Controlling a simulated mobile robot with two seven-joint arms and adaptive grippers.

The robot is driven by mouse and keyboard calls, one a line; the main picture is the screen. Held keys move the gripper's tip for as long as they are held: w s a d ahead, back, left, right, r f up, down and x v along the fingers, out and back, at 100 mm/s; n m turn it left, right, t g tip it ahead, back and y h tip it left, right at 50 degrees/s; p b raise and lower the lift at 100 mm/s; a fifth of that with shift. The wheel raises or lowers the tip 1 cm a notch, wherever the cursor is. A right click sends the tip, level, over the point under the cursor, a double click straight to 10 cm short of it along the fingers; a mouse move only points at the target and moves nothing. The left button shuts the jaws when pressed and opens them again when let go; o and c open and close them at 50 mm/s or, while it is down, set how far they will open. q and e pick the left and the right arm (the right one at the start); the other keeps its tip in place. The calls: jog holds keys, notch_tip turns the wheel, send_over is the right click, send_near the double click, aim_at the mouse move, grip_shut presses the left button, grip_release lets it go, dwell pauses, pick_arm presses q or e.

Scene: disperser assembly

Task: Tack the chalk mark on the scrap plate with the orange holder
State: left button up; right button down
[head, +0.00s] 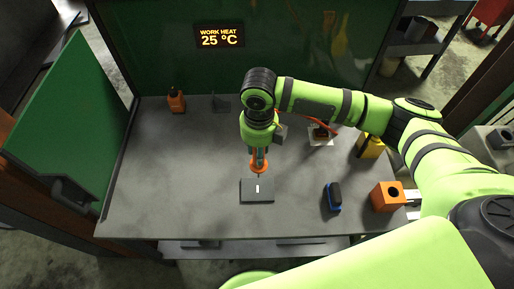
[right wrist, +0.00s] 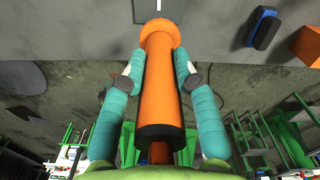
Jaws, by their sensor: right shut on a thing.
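The scrap plate (head: 250,197) is a dark square lying flat near the middle of the grey bench. A short white chalk mark (head: 257,189) shows on its top; the mark also shows at the top edge of the right wrist view (right wrist: 159,4). My right gripper (head: 259,158) points down with its teal fingers closed on either side of the orange holder (right wrist: 160,85). The holder's flared orange end (head: 259,168) faces down, just behind the mark in the head view. I cannot tell whether its tip touches the plate. My left gripper is out of view.
A blue-and-black brush-like item (head: 333,198) and an orange block with a hole (head: 386,200) stand to the right. A yellow block (head: 371,148) is behind them. An orange bottle (head: 176,102) stands back left. A sign (head: 220,36) reads 25 °C. The bench's left front is clear.

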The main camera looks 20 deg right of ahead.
aim_at(258, 168)
notch_tip(258, 168, down, 7)
jog(key=b, duration=0.6)
jog(key=shift+a+r+b, duration=0.1)
jog(key=shift+r+b, duration=0.05)
jog(key=shift+b, duration=0.2)
jog(key=shift+f, duration=0.4)
jog(key=shift+f, duration=0.7)
dwell(1.5)
